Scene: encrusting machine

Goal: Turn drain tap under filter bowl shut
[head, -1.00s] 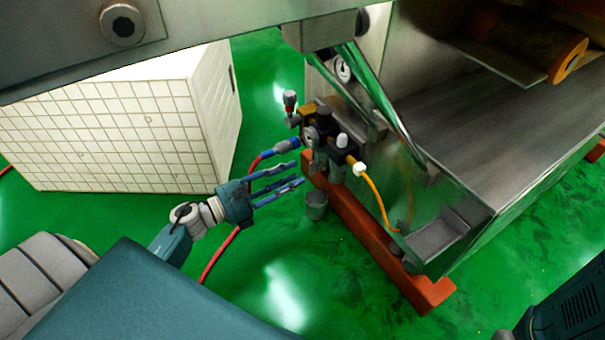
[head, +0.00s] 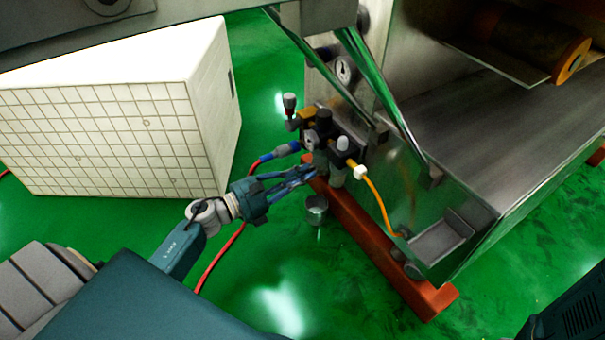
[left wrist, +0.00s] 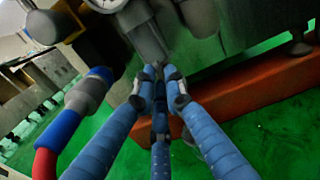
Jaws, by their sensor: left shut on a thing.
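The filter bowl (head: 321,160) hangs under the air unit at the machine's side; in the left wrist view its grey lower end (left wrist: 148,42) points down at my fingertips. My left gripper (head: 311,173) reaches in from the left, just below the bowl. In the left wrist view its blue fingers (left wrist: 160,80) close together right under the bowl's end. They are shut on the small drain tap, which the fingertips hide. How far the tap is turned cannot be seen. My right gripper is out of view.
A blue coupling with a red hose (head: 281,151) runs close beside the gripper. A small metal cup (head: 316,205) is below it. An orange tube (head: 377,200) and red-orange base beam (head: 385,250) lie to the right. A white tiled cabinet (head: 110,130) stands left.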

